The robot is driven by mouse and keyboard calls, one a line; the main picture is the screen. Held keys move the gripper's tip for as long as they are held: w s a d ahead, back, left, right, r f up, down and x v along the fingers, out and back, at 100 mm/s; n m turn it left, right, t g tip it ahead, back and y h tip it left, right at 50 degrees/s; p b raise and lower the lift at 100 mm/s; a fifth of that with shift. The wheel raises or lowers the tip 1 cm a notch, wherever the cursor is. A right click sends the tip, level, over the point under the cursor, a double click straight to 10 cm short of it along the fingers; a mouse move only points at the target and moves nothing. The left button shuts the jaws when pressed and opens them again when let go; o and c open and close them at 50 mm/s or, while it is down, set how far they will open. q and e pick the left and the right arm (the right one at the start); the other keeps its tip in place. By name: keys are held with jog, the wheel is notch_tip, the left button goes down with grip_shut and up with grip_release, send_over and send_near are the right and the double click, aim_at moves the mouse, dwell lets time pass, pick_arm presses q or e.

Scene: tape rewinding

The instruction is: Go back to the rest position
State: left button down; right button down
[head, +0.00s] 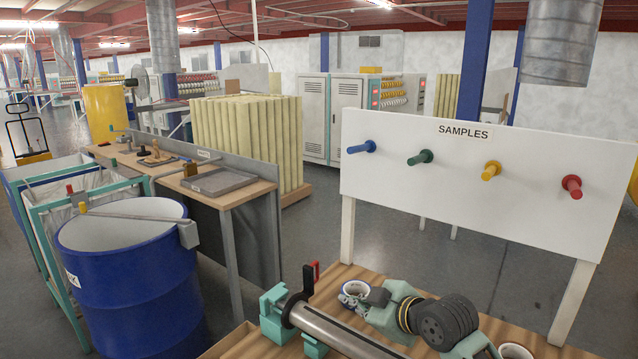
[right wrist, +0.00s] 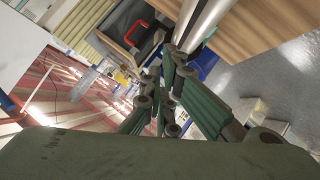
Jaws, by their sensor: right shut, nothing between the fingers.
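The rewinder is a long metal shaft (head: 335,330) on teal supports (head: 272,312), with a black lever and red grip (head: 312,272), on the wooden bench. The shaft (right wrist: 198,25) runs close beyond the fingertips there. My left gripper is out of view.
A white SAMPLES board (head: 475,200) with blue, green, yellow and red pegs stands behind the bench. Another white roll (head: 515,351) sits at the front right. A blue drum (head: 130,285) and a side table (head: 225,195) are at the left. Open floor lies between table and board.

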jog(key=s+d+f+m+g+h, duration=0.25)
jog(key=s+f+m, duration=0.25)
jog(key=s+f, duration=1.1)
jog(key=s+d+f+m+g+h, duration=0.25)
jog(key=s+d+m, duration=0.2)
jog(key=s, duration=0.75)
jog(key=s+d+f+m+g+h, duration=0.1)
jog(key=s+d+f+m+g, duration=0.3)
jog(key=s, duration=0.8)
notch_tip(320, 180, down, 24)
jog(key=s+d+f+n+t, duration=0.1)
jog(key=s+n, duration=0.1)
jog(key=s+d+f+g, duration=0.1)
jog(key=s+d+f, duration=0.2)
jog(key=s+f, duration=1.2)
jog(key=shift+s+d+f+h, duration=0.15)
jog(key=shift+s+f+h, duration=0.15)
jog(key=shift+s, duration=0.75)
